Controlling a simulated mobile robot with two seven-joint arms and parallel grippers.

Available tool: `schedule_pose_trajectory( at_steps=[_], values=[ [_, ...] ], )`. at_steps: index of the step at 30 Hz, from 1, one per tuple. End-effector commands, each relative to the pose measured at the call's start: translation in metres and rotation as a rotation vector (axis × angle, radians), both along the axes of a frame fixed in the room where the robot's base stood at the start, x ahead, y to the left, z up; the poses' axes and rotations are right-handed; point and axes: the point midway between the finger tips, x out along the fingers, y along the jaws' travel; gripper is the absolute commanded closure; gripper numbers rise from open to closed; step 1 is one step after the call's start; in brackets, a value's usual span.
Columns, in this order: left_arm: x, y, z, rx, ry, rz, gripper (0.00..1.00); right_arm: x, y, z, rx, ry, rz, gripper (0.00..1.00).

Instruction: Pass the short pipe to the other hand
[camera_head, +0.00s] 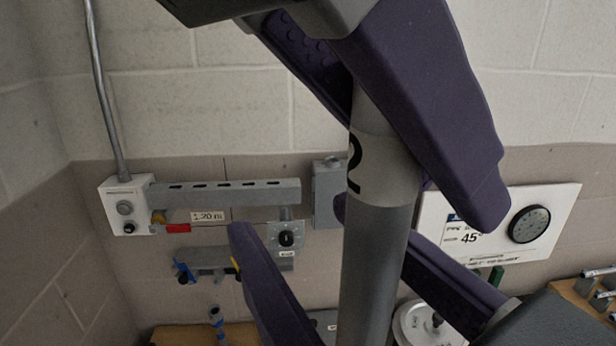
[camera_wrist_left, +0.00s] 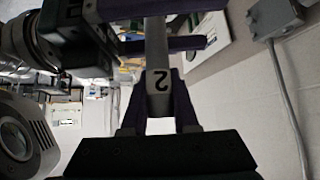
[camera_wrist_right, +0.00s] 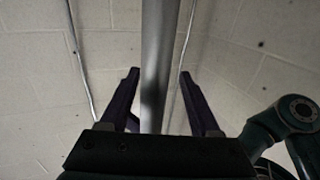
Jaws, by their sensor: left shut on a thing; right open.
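The short pipe (camera_head: 375,230) is a grey tube with a light band marked 2; it stands nearly upright in the head view. My left gripper (camera_head: 415,165), with purple fingers coming from the top, is shut on the pipe near its marked band. The pipe (camera_wrist_left: 160,80) also shows between its fingers in the left wrist view. My right gripper (camera_head: 290,220) is open lower down, its fingers on either side of the pipe. In the right wrist view the pipe (camera_wrist_right: 158,60) runs between the open fingertips, with gaps visible.
A control box (camera_head: 125,205) with a conduit and a slotted rail (camera_head: 225,192) are on the wall behind. A panel (camera_head: 535,240) with a dial and 45° sign is at the right. Below are a white disc (camera_head: 410,325) and a wooden bench (camera_head: 590,318) with small parts.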

Motion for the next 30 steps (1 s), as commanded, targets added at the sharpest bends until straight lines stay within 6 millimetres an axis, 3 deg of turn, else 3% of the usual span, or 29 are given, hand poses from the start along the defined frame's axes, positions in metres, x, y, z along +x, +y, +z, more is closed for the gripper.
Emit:
schedule_pose_trajectory(
  at_steps=[11,27,30],
  values=[
    [0.0,-0.0002,0.0003,-0.001,0.0,0.0,1.0,0.0055,0.003,0.0004,0.0,0.0,0.001,0.37],
    [0.0003,-0.0006,0.0008,-0.004,-0.002,0.0,1.0,0.0047,0.0038,0.0008,0.003,-0.001,0.003,0.97],
    [0.0005,-0.0007,0.0009,-0.004,-0.002,0.0,1.0,0.0045,0.004,0.001,0.003,-0.001,0.004,1.0]
  ],
)
